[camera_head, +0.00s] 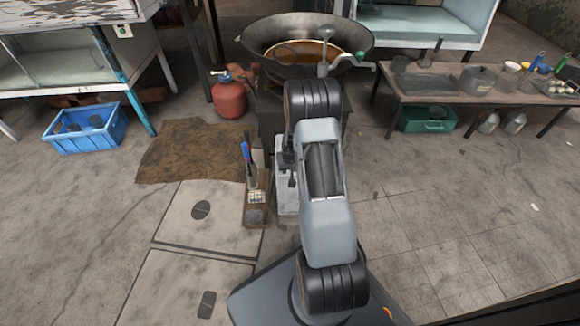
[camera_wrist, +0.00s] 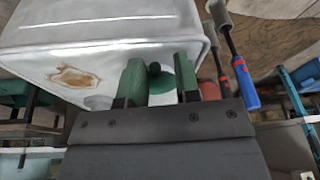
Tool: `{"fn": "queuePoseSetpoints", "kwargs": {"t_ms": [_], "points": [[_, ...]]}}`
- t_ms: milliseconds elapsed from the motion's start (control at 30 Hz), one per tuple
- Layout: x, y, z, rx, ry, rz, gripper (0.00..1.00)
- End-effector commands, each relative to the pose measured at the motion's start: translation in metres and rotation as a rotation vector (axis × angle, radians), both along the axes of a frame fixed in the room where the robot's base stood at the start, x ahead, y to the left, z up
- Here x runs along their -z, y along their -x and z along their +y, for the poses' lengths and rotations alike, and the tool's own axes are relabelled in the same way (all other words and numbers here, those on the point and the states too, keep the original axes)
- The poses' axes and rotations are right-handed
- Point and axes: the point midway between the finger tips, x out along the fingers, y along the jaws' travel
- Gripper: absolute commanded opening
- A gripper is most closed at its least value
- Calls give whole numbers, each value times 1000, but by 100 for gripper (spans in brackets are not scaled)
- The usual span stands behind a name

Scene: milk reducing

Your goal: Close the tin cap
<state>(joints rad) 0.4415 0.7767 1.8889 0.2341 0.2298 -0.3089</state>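The tin is a pale, boxy can with a rusty patch; its wall (camera_wrist: 110,50) fills the upper left of the wrist view. In the head view the tin (camera_head: 288,200) stands on the floor beside my arm, partly hidden by it. My gripper (camera_wrist: 158,72) has two green fingers standing apart. A green round cap (camera_wrist: 162,88) with a dark knob shows in the gap between them. I cannot tell whether the fingers touch it. In the head view my gripper (camera_head: 286,165) is small and dark over the tin's upper part.
Beside the tin stands a wooden tray (camera_head: 256,230) with a blue-handled tool (camera_head: 246,152), also seen in the wrist view (camera_wrist: 245,84). Behind are a large wok (camera_head: 262,38) and a red gas bottle (camera_head: 229,98). A low table (camera_head: 470,92) is at right.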

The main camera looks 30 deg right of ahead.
Motion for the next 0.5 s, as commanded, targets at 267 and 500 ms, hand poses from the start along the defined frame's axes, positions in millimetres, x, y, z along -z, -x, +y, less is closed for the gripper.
{"fn": "queuePoseSetpoints", "kwargs": {"t_ms": [267,500], "points": [[-1,0,-5,9,3,-5,38],[-17,2,-4,7,4,-8,38]]}}
